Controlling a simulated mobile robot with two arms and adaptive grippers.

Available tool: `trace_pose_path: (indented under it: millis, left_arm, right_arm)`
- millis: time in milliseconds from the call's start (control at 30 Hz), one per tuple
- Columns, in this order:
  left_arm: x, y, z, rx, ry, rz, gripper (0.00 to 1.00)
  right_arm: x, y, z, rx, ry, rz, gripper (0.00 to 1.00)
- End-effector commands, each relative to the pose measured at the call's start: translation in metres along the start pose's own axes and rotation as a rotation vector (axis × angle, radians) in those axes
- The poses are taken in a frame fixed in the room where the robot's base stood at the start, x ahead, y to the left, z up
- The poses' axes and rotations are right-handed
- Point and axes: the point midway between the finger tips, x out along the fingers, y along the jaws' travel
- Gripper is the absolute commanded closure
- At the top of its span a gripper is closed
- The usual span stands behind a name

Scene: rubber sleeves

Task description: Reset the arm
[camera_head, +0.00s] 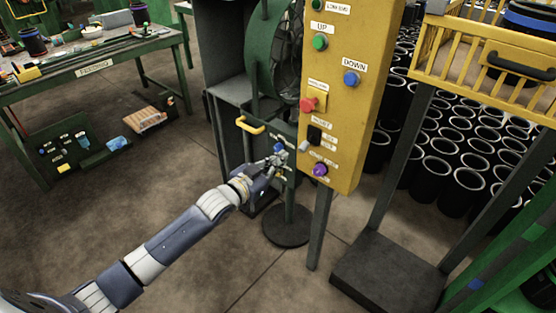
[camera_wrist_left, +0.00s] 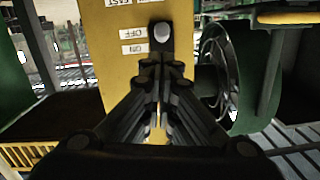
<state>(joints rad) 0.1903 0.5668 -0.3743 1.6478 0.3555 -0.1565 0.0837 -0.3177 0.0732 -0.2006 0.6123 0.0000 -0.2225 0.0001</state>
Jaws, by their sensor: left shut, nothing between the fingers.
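My left arm reaches in from the lower left in the head view. Its gripper (camera_head: 279,156) is shut and empty, close to the lower left edge of the yellow control panel (camera_head: 335,95). In the left wrist view the shut fingers (camera_wrist_left: 161,70) point at the panel, just below a black switch with a pale knob (camera_wrist_left: 161,33) beside ON and OFF labels. I cannot tell whether the fingertips touch the panel. The black switch also shows in the head view (camera_head: 314,134). My right gripper is not in view.
A large fan (camera_head: 285,50) stands behind the panel. A green workbench (camera_head: 90,60) with tools is at the upper left. Many black sleeves (camera_head: 440,160) stand at the right, behind a yellow railed platform (camera_head: 480,60).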

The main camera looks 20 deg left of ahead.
Motion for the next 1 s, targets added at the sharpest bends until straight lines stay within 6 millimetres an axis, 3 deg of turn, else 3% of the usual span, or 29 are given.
trace_pose_path:
  millis: [300,367,433,567,667,800,867,1000]
  left_arm:
    - [0.000,0.000,0.003,-0.002,-0.005,-0.001,1.00]
    - [-0.001,0.000,0.014,-0.006,-0.022,-0.007,1.00]
    - [-0.003,-0.001,0.039,-0.015,-0.064,-0.020,1.00]
    - [-0.016,0.000,0.119,-0.041,-0.197,-0.058,1.00]
    - [-0.038,0.008,0.193,-0.061,-0.325,-0.085,1.00]
    - [-0.083,0.028,0.289,-0.085,-0.504,-0.109,1.00]
    - [-0.107,0.040,0.327,-0.096,-0.581,-0.113,1.00]
    - [-0.171,0.075,0.407,-0.118,-0.756,-0.113,1.00]
  right_arm:
    - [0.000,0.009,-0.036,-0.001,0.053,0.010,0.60]
    - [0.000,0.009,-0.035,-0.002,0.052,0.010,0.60]
    - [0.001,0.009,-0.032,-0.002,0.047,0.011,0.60]
    - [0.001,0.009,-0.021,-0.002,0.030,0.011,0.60]
    - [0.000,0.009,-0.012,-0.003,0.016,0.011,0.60]
    - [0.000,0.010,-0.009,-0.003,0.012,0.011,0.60]
    - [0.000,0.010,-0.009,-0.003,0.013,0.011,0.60]
    - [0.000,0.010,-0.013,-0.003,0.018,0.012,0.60]
